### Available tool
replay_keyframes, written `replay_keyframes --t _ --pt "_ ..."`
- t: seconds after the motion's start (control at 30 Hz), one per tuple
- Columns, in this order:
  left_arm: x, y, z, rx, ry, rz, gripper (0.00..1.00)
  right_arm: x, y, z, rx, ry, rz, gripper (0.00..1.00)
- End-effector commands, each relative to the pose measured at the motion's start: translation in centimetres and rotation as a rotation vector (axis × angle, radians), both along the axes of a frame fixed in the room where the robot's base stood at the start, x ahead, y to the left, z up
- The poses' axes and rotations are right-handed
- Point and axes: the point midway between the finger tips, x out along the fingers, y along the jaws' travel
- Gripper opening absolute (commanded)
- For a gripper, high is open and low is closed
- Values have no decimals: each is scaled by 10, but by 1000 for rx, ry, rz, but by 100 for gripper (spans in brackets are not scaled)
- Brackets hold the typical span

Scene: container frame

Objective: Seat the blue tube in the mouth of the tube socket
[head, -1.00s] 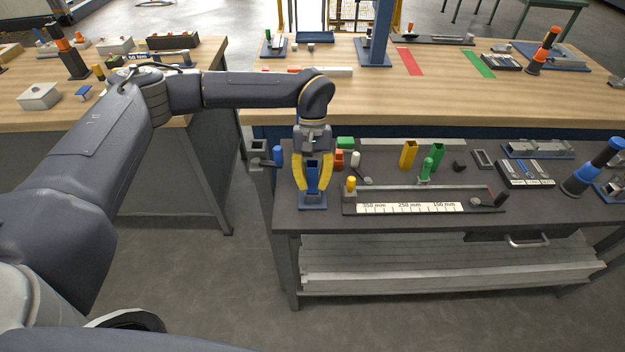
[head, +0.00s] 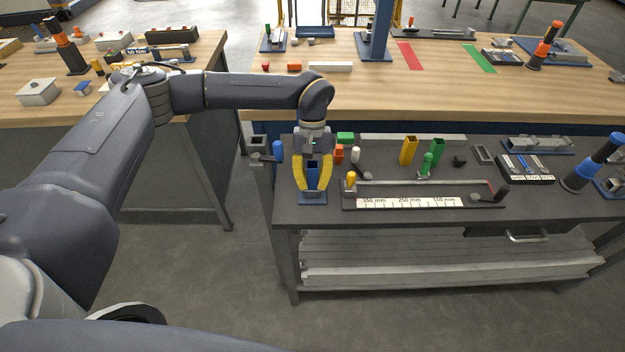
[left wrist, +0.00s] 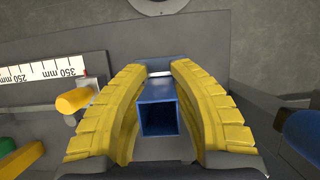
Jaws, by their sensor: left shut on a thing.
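The blue tube (head: 313,172) is a hollow square piece, standing upright between the yellow fingers of my left gripper (head: 313,187). The left wrist view looks down at the open end of the blue tube (left wrist: 157,118), with a curved finger on each side. The gripper is shut on the tube, low over a blue base plate (head: 313,200). Whether the tube touches the plate is hidden. A grey block with a square opening (head: 258,145), which looks like the tube socket, is at the bench's left end. My right gripper is not in view.
A ruler fixture (head: 415,202) with a yellow knob (head: 351,179) lies close on the right. The bench's front edge is close.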

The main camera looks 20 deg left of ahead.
Motion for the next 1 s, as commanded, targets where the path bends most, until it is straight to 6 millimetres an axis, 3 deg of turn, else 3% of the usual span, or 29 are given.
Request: replay_keyframes --t 0.27,0.3,0.5,0.8,1.0 --pt "0 0 -6 1 1 1 0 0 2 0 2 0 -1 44" --pt "0 0 -7 1 1 1 24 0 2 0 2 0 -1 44" --pt "0 0 -6 0 0 0 48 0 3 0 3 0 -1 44" --pt "1 0 -5 0 0 0 49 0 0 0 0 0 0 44" --pt "9 3 14 2 -4 1 49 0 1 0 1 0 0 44"
